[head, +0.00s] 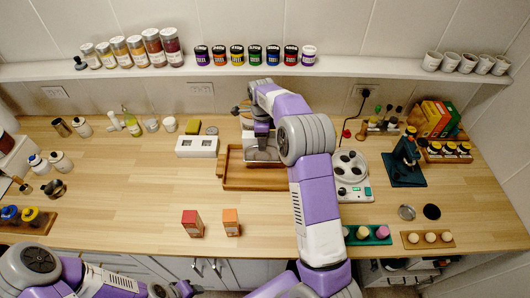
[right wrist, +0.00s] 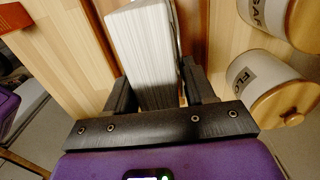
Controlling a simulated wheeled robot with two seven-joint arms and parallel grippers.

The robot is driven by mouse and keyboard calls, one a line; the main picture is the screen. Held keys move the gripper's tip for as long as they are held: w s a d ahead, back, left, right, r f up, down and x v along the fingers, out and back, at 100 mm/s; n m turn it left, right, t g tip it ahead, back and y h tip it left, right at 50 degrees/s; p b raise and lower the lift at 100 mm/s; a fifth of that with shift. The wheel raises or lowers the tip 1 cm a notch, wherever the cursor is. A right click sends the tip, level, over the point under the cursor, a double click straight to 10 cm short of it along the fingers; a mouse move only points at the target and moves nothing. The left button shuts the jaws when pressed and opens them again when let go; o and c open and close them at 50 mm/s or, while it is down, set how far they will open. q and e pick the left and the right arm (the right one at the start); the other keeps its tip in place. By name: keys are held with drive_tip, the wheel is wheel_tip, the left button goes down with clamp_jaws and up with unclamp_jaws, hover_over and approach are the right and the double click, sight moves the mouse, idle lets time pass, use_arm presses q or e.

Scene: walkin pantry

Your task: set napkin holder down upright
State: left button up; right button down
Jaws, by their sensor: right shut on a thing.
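The napkin holder (head: 263,154) is a thin metal-sided holder with a white stack of napkins. In the head view it is partly hidden by my right arm and is at the wooden tray (head: 228,181). My right gripper (head: 262,131) is above it, shut on it. In the right wrist view the white napkin stack (right wrist: 143,50) lies between the two dark fingers of the gripper (right wrist: 155,88). Whether its base touches the tray is hidden. My left arm is low at the left of the head view; its gripper (head: 180,289) is only partly seen at the bottom edge.
Red (head: 192,222) and orange (head: 231,222) boxes stand in front. Canisters (right wrist: 275,88) show in the right wrist view. The counter's left middle is clear.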

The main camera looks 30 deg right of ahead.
wheel_tip(320, 180, down, 6)
drive_tip(key=shift+r, duration=0.2)
drive_tip(key=shift+f, duration=0.2)
drive_tip(key=shift+c, duration=2)
unclamp_jaws()
drive_tip(key=shift+r, duration=0.1)
drive_tip(key=shift+r, duration=0.15)
wheel_tip(320, 180, up, 12)
